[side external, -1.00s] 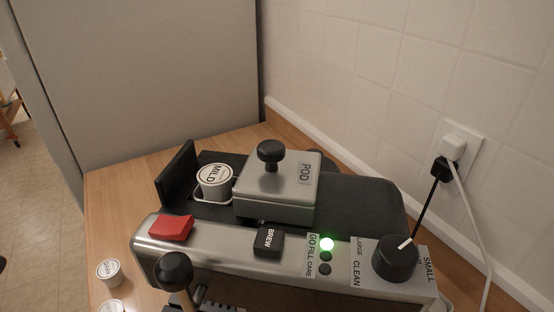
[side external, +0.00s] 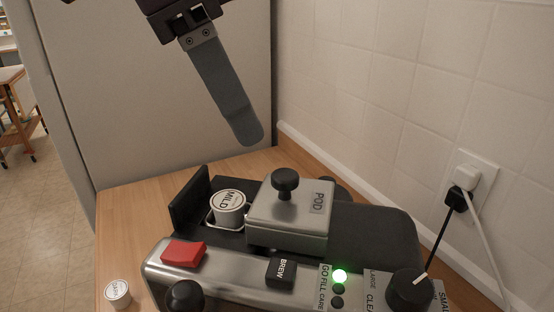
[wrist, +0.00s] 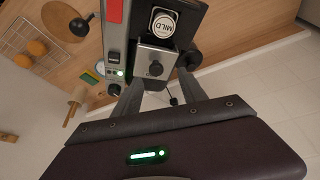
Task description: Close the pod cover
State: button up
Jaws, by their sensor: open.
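The pod cover (side external: 290,208) is a silver block marked POD with a round black knob (side external: 285,183). It sits on the coffee machine to the right of the pod slot. A white pod marked MILD (side external: 229,207) sits in the slot, uncovered. In the wrist view the cover (wrist: 142,55) and the MILD pod (wrist: 162,25) lie beyond the fingers. My gripper (wrist: 160,79) is open and empty, with its two fingers spread on either side of the cover's image. In the side view one grey finger (side external: 222,85) hangs above and behind the machine, apart from the cover; the other is hidden.
A black upright plate (side external: 190,195) stands left of the pod. The machine has a red button (side external: 183,253), a BREW button (side external: 281,272), a lit green light (side external: 340,276) and a dial (side external: 409,290). Another pod (side external: 118,293) lies on the counter. A tiled wall stands behind.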

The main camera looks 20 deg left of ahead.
aim_at(285, 174)
jog(key=shift+m, duration=0.3)
jog(key=x, duration=0.2)
jog(key=d+x, duration=0.1)
jog(key=x, duration=0.4)
jog(key=shift+s+d+f, duration=0.15)
jog(key=shift+d, duration=0.2)
grip_shut()
dwell(0.7)
